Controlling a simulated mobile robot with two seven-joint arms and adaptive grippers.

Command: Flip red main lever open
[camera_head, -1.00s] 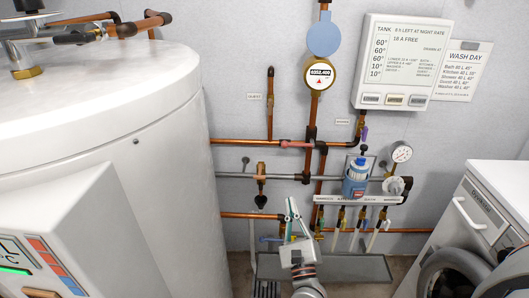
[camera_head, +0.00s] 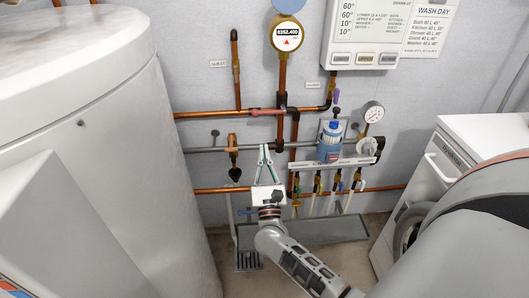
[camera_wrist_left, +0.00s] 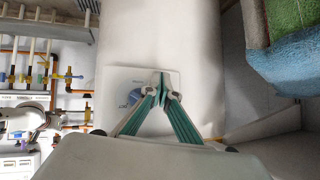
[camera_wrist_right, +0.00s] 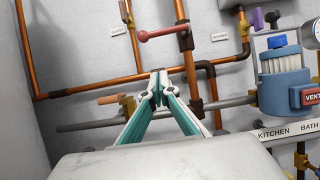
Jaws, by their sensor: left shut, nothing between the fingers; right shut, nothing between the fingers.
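The red lever (camera_head: 264,111) lies roughly level, left of the vertical copper pipe below the round meter. In the right wrist view the red lever (camera_wrist_right: 163,34) shows its rounded free end at the left and meets the pipe at the right. My right gripper (camera_head: 265,148) is shut and empty below the lever, with a gap in the picture. Its fingertips (camera_wrist_right: 158,76) point up toward the pipes in the right wrist view. My left gripper (camera_wrist_left: 161,80) is shut and empty, before a white panel with a blue knob (camera_wrist_left: 134,97); the head view does not show it.
A blue canister (camera_head: 329,143) and a pressure gauge (camera_head: 373,112) stand right of the lever. A brass valve (camera_head: 233,150) is at the lower left. The white tank (camera_head: 110,140) fills the left, the washing machine (camera_head: 428,190) the right.

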